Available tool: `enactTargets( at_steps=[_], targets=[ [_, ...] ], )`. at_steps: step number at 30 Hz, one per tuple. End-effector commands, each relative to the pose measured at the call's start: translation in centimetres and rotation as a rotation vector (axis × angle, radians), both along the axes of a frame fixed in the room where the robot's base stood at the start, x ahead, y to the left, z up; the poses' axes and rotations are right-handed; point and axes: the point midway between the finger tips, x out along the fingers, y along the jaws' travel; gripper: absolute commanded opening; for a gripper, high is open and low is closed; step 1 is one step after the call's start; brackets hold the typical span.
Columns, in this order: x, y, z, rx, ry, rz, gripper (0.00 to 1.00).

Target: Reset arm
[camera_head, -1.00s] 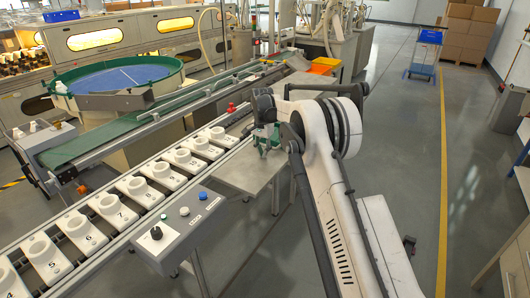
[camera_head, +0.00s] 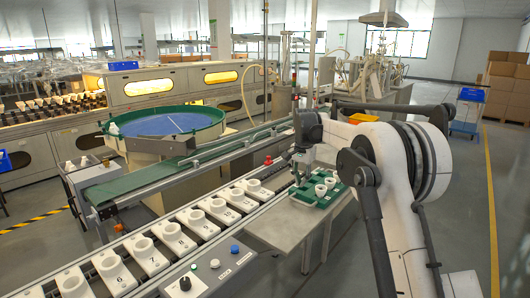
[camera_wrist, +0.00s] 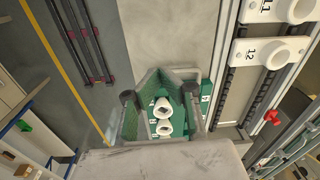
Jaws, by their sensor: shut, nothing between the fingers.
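My gripper (camera_head: 299,168) hangs at the end of my arm above the far left part of a small grey side table (camera_head: 283,225). In the wrist view my gripper (camera_wrist: 159,72) has its fingers brought together, with nothing held between them. A green tray (camera_head: 306,200) lies on the table just below and to the right of the gripper. White cup-shaped sockets (camera_head: 320,190) stand in the tray. In the wrist view the sockets (camera_wrist: 163,108) and parts of the green tray (camera_wrist: 207,99) show behind the fingers, and the fingers hide some of the tray.
A conveyor with numbered white holders (camera_head: 172,236) runs along the table's left side. A control box (camera_head: 207,271) with a black knob and buttons stands at its near end. A green-rimmed blue round bowl (camera_head: 165,124) is farther back. Open floor (camera_head: 465,200) lies to the right.

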Motion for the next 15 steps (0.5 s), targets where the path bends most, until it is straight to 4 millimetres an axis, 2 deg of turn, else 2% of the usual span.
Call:
enactTargets(
  at_steps=[1,6,15],
  targets=[
    [-1.1,-0.2,1.5,-0.001,-0.015,0.016,0.0],
    [-4.5,-0.6,5.3,-0.004,-0.063,0.072,0.0],
    [-11.7,-1.4,10.6,-0.018,-0.149,0.169,0.0]
  ],
)
